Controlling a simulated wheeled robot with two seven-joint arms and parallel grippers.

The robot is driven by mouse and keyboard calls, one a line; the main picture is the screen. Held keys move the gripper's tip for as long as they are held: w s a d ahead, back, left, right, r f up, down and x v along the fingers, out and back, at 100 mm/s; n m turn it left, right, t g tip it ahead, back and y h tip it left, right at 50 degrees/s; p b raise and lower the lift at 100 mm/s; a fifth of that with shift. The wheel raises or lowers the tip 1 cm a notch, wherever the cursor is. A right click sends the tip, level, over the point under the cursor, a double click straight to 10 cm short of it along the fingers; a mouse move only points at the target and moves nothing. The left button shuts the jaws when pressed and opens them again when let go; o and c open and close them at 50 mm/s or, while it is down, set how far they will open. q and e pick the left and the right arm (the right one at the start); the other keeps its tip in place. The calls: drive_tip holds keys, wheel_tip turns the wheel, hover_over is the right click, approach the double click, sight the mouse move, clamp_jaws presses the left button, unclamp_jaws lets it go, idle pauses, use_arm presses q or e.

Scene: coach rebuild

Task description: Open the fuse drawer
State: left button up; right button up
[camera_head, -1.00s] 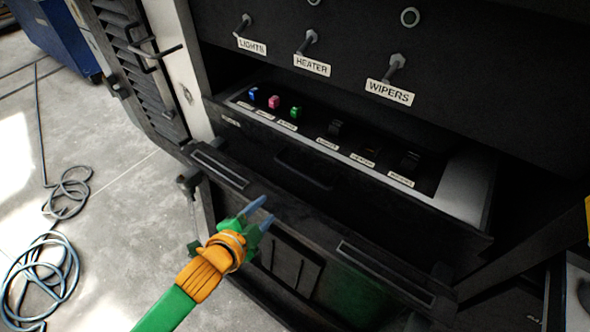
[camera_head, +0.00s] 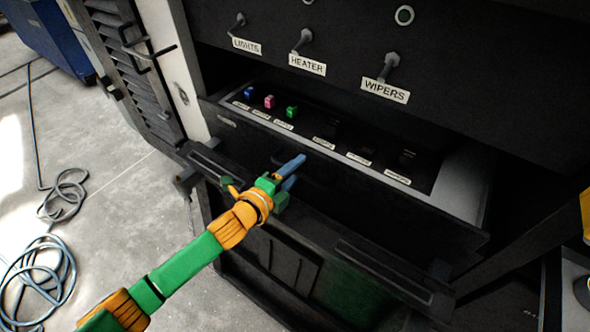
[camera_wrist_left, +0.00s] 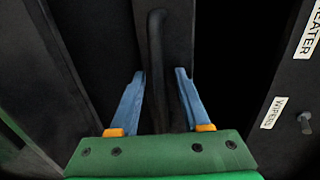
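The fuse drawer (camera_head: 400,218) is a dark box under the switch panel. It stands out from the cabinet, with its light rim and labelled inside showing. Blue, pink and green fuses (camera_head: 291,112) sit at its left, with black parts to the right. My left gripper (camera_head: 297,169) is at the drawer front, over its black bar handle. In the left wrist view the handle (camera_wrist_left: 156,45) runs between the two blue fingers (camera_wrist_left: 159,73), which are open with gaps on both sides. Part of the handle is hidden by the gripper in the head view. My right gripper is not in view.
Above the drawer is a panel with LIGHTS, HEATER and WIPERS switches (camera_head: 388,66). A dark ledge (camera_head: 385,270) with pale-edged slots lies below the drawer front. Coiled cable (camera_head: 40,275) lies on the open concrete floor at left.

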use_arm(q)
clamp_jaws()
idle(1.3)
